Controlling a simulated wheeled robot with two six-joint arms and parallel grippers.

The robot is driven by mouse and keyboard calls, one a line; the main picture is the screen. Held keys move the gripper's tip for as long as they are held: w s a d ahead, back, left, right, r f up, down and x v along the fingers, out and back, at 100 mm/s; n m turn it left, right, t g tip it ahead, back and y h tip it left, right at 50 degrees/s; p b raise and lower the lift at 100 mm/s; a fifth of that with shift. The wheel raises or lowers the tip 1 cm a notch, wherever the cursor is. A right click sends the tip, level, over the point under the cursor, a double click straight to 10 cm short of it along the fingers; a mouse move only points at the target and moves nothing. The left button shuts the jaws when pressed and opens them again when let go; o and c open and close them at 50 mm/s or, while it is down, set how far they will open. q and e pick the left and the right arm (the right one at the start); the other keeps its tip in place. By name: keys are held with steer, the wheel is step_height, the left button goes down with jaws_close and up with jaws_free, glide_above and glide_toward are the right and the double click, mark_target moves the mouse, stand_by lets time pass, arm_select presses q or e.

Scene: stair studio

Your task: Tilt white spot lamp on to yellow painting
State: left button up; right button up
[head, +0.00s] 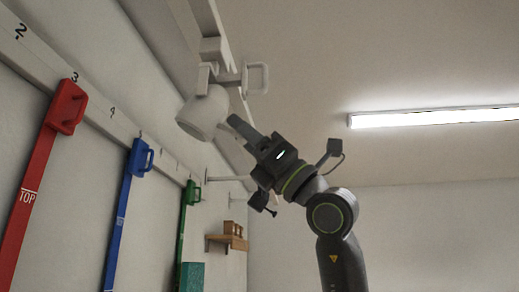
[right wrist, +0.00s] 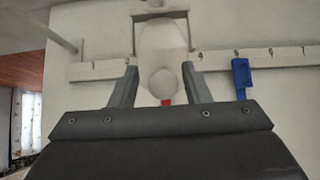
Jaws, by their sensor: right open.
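The white spot lamp (head: 203,112) hangs from a bracket under a white overhead rail (head: 215,27), with its head pointing down and to the left. A white loop handle (head: 258,78) sticks out beside its mount. My right gripper (head: 237,123) is close to the lamp's lower right side. In the right wrist view the lamp (right wrist: 161,42) lies between and just beyond the two spread fingers (right wrist: 159,68). The gripper is open; I cannot tell whether a finger touches the lamp. No yellow painting is in view. My left gripper is out of view.
A numbered white wall rail (head: 100,107) carries red (head: 40,170), blue (head: 127,210) and green (head: 184,215) hanging strips. A small wooden shelf (head: 226,242) is on the wall. A tube light (head: 435,117) is on the ceiling. Space at the right is clear.

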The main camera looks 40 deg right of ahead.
steer(key=shift+s+d+f+b, duration=0.1)
steer(key=shift+d+f+b, duration=0.05)
steer(key=shift+f+b, duration=0.2)
steer(key=b+v, duration=1.1)
steer(key=v, duration=0.5)
steer(key=shift+s+b, duration=0.4)
steer(key=shift+d, duration=0.1)
